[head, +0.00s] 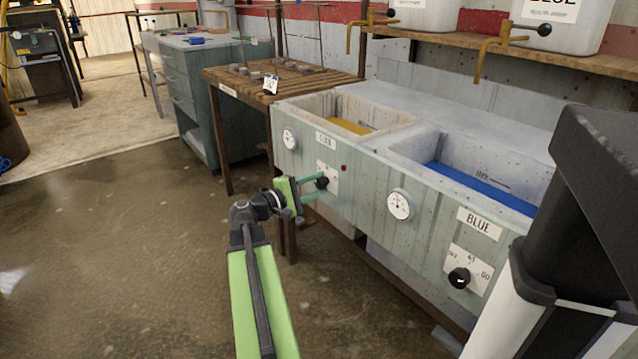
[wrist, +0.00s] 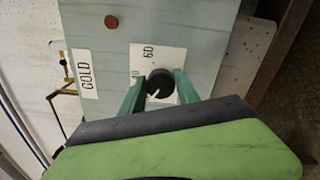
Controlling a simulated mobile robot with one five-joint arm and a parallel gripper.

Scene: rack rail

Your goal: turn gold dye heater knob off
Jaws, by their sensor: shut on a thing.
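The gold dye heater knob (wrist: 160,83) is a black round knob with a white pointer line, on a white scale plate (wrist: 158,58) marked "60". It also shows in the head view (head: 321,183), on the front of the gold vat (head: 285,108), below its label. My gripper (wrist: 160,90) has its two green fingers on either side of the knob and is shut on it. In the head view my gripper (head: 314,188) reaches the panel from the left. In the wrist view the pointer slants across the knob. Part of the scale is hidden by a finger.
A round brown spot (wrist: 111,22) is on the panel near the plate. To the right are the blue vat's knob (head: 459,278), its label (head: 479,224) and a dial gauge (head: 400,204). A slatted wooden table (head: 300,80) stands beyond the vats. Floor at left is clear.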

